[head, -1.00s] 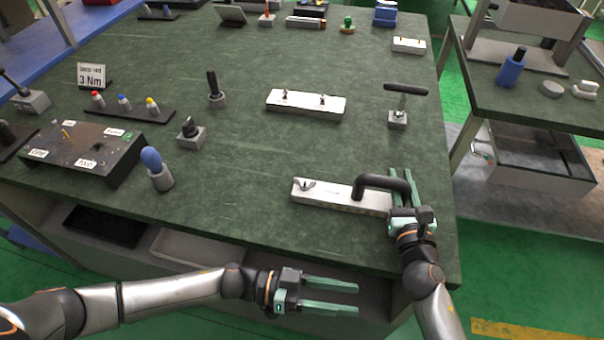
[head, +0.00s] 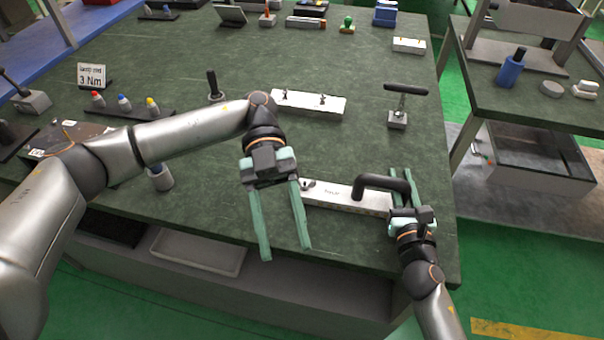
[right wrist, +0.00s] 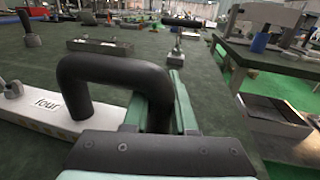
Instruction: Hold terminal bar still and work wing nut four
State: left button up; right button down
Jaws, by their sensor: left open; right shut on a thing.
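The pale terminal bar (head: 335,196) lies near the front right of the bench, and its "four" label shows in the right wrist view (right wrist: 45,104). A black arched handle (head: 384,181) stands at its right end. My right gripper (head: 401,175) is shut on the right leg of this handle. The wing nut (head: 307,184) sits at the bar's left end, partly behind my left gripper's finger; it also shows at the left edge of the right wrist view (right wrist: 13,89). My left gripper (head: 286,250) is open and empty, its fingers pointing toward the bench's front edge.
Another pale bar (head: 322,103) with two wing nuts lies farther back. A T-handled tool (head: 398,119) stands at the right. A "3 Nm" sign (head: 91,75) and several coloured-cap bottles stand at the left.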

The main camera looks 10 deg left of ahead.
pick_arm(q)
jog(key=w+a+f+n+t+y, duration=0.1)
jog(key=w+a+f+n+t, duration=0.1)
jog(key=w+n+t, duration=0.6)
jog(key=n+t+y, duration=0.2)
jog(key=t, duration=0.2)
send_near(306, 184)
jog(key=x, duration=0.7)
jog(key=shift+s+f, duration=0.1)
jog(key=shift+f, duration=0.2)
grip_shut()
